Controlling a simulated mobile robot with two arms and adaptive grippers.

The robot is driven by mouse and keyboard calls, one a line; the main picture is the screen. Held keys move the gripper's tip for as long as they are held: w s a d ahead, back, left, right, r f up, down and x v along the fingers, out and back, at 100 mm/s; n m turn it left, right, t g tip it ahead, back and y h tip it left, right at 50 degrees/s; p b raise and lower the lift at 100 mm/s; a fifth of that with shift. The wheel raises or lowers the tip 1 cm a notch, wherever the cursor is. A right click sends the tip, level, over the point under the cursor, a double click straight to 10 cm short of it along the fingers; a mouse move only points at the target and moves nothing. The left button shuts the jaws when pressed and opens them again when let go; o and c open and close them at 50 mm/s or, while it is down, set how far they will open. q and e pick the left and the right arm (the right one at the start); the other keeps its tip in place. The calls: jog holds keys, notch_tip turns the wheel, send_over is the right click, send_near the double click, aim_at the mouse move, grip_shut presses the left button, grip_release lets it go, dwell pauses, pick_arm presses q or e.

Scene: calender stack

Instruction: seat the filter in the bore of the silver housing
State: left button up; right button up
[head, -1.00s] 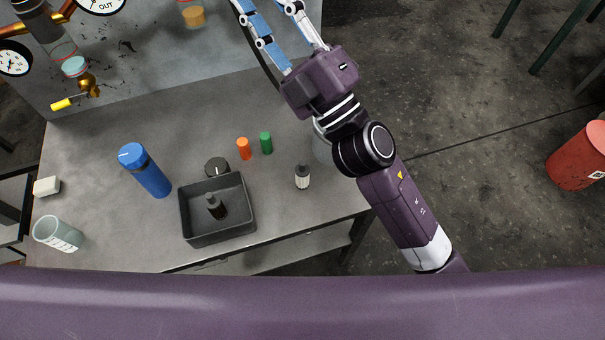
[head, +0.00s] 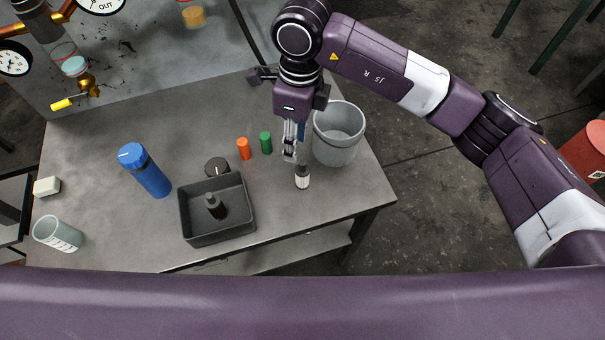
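A small white cartridge (head: 302,182), which looks like the filter, stands upright near the right part of the grey table. My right gripper (head: 296,158) points down right over it; its fingers overlap the cartridge's dark top, which is hidden. The fingers are seen nearly edge-on, so I cannot tell whether they are open or closed on it. I cannot surely make out the silver housing or its bore; a clear cylinder with brass fittings (head: 55,42) is mounted on the panel at the upper left. My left gripper is not in view.
A grey bucket (head: 340,142) stands just right of my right gripper. A dark tray (head: 248,222) holds a dark bottle (head: 217,209). Also on the table (head: 115,225) are a blue bottle (head: 150,178), orange (head: 244,149) and green (head: 266,143) cylinders, a black knob (head: 216,167) and a beaker (head: 55,234).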

aim_at(302, 163)
jog(key=shift+w+d+h, duration=0.35)
jog(key=shift+d+h, duration=0.05)
jog(key=shift+d, duration=0.25)
jog(key=shift+d+f, duration=0.15)
jog(key=shift+f, duration=0.15)
jog(key=f+p, duration=0.3)
jog(key=f, duration=0.3)
jog(key=shift+s, duration=0.2)
jog(key=shift+f, duration=0.5)
jog(key=shift+c, duration=0.2)
grip_shut()
